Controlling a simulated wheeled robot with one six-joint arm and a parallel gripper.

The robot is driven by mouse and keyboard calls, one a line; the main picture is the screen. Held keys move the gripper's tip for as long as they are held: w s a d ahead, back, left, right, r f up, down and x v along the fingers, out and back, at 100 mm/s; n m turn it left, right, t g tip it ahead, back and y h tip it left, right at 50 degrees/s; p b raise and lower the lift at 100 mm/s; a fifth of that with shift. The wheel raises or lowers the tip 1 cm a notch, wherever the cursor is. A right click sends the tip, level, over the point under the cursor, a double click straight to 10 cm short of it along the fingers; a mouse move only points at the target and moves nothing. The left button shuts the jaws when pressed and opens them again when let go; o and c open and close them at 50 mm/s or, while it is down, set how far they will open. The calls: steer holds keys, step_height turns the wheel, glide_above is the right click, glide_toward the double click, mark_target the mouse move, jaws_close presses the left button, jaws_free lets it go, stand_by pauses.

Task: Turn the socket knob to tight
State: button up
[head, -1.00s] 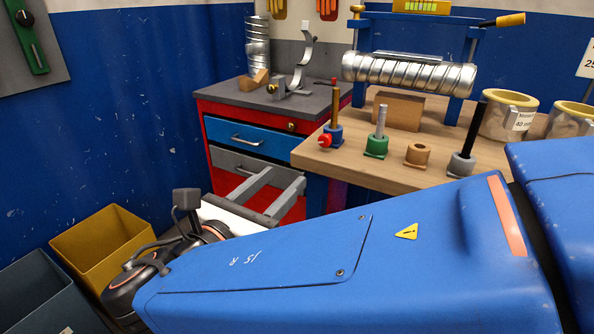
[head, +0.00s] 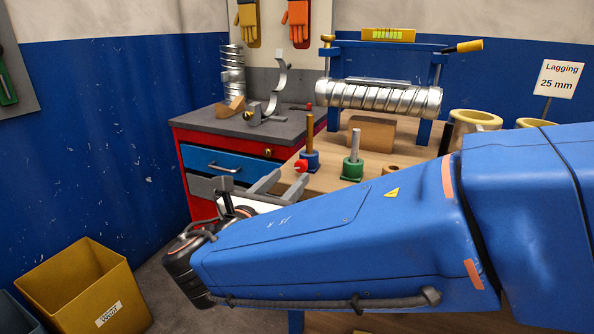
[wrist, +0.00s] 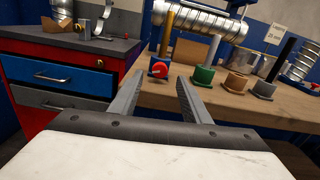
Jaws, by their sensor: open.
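The red knob (head: 301,166) sticks out from the front of a blue socket (head: 312,160) on the wooden bench. A brown rod (head: 310,132) stands upright in that socket. The wrist view shows the red knob (wrist: 158,69) near the top, in line with the gap between my fingers. My gripper (head: 290,180) is open and empty, its two grey fingers pointing at the bench. In the wrist view, my gripper (wrist: 161,76) has a finger on each side of the knob's line, with the knob beyond the tips. I see no contact. The knob's marking is too small to read.
A green socket (head: 352,170) with a grey rod stands right of the blue one; a brown socket (wrist: 235,84) and a grey socket (wrist: 263,90) stand farther right. A spiral duct (head: 380,97) hangs behind on a blue frame. A red cabinet (head: 196,160) stands left.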

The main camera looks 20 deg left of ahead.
mark_target(300, 167)
steer(key=shift+w+d, duration=0.2)
steer(key=shift+w, duration=2.55)
steer(key=c, duration=1)
steer(key=shift+c, duration=0.2)
